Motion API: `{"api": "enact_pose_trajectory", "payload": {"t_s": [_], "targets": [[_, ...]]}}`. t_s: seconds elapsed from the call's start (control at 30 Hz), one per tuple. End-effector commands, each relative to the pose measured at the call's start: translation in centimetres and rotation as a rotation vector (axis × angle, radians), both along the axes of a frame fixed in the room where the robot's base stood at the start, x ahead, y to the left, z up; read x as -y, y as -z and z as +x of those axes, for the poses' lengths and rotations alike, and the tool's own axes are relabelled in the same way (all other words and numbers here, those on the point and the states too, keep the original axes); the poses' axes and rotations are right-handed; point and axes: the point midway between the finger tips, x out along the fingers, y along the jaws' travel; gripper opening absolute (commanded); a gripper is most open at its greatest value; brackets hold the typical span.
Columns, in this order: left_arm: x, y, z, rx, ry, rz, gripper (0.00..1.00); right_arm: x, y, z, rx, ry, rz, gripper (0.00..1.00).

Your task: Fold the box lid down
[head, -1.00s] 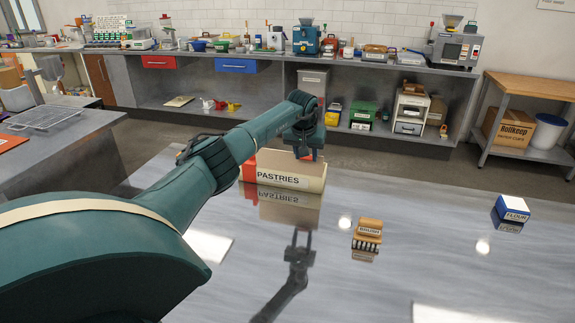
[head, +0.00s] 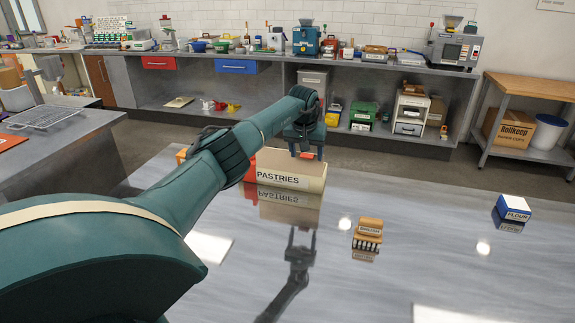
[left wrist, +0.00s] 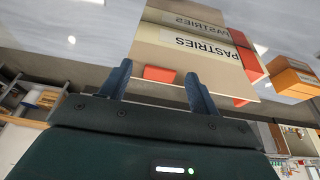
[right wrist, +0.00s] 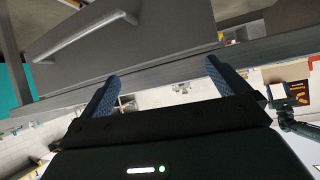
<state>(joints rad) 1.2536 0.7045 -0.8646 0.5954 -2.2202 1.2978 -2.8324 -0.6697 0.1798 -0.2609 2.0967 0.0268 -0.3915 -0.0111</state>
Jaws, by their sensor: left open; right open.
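The beige pastry box (head: 290,182) stands on the shiny table with its PASTRIES label facing me. A plain beige panel, seemingly the lid (head: 275,163), shows above and behind the labelled front; its exact angle is unclear. The box also shows upside down in the left wrist view (left wrist: 190,44). My left gripper (head: 306,153) is open above the box's right part, its fingers pointing down. In its wrist view, the open fingers (left wrist: 157,82) have the box and a small red-orange patch beyond them. My right gripper (right wrist: 163,66) is open and empty, outside the head view.
A small tan carton (head: 368,230) stands right of the box, nearer me. A blue and white flour box (head: 513,208) is farther right. The table (head: 430,260) is clear around them. In the right wrist view, a grey drawer front (right wrist: 130,40) is close.

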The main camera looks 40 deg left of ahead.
Motion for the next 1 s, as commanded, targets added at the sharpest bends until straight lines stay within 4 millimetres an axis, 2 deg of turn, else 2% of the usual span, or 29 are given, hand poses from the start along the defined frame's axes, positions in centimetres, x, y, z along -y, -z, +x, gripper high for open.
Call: {"api": "enact_pose_trajectory", "payload": {"t_s": [0.1, 0.7, 1.0], "targets": [[0.1, -0.3, -0.5, 0.0, -0.001, 0.002, 0.62, 0.0, -1.2, 0.1, 0.002, 0.002, 0.0, 1.0], [1.7, 0.1, -3.3, -0.003, 0.001, 0.003, 0.62, 0.1, -4.9, 0.2, 0.005, 0.003, 0.001, 1.0], [2.3, 0.5, -4.2, -0.002, -0.001, -0.001, 0.62, 0.1, -5.6, 0.2, 0.004, 0.003, 0.001, 1.0]]}}
